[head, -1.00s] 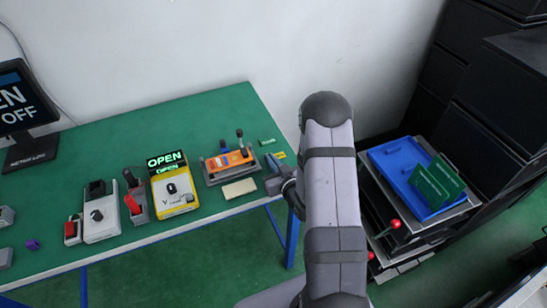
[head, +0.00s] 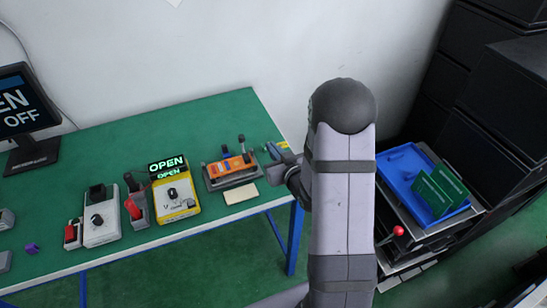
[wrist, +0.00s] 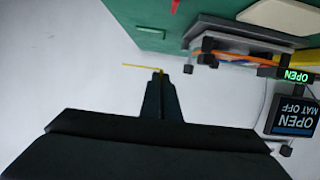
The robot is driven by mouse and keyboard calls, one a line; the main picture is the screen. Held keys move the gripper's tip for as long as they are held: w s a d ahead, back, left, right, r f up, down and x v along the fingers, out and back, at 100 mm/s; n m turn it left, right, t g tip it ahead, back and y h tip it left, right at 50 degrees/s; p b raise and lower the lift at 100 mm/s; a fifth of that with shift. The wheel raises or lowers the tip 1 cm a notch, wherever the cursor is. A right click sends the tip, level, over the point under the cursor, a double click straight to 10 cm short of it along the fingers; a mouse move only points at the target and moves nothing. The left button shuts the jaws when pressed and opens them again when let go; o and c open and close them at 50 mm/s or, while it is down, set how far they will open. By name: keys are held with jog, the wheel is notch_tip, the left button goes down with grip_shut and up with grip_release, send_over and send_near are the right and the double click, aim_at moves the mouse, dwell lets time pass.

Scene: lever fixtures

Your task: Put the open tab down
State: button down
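A thin yellow tab (wrist: 140,66) shows edge-on in the wrist view, against the pale wall and clear of the table. My gripper (wrist: 160,72) has its fingers close together on the tab's one end; the tab sticks out to the left. In the head view my gripper (head: 277,152) is at the table's right end, right of the orange lever fixture. The tab's face and any lettering are not readable.
The orange lever fixture (head: 229,168) with upright black-knobbed levers stands close to my gripper. A yellow box (head: 176,198) with a lit OPEN sign (head: 167,163) stands left of it. A cream pad (head: 241,194) lies in front. A blue tray (head: 393,160) is at right.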

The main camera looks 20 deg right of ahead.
jog(key=shift+r, duration=1.1)
jog(key=r+n+g+y, duration=0.1)
jog(key=n+g+y, duration=0.3)
jog(key=n+y, duration=0.55)
send_over(245, 205)
jog(key=shift+m+y, duration=0.25)
jog(key=shift+y, duration=0.2)
jog(key=shift+f+b, duration=0.4)
jog(key=shift+f, duration=4.6)
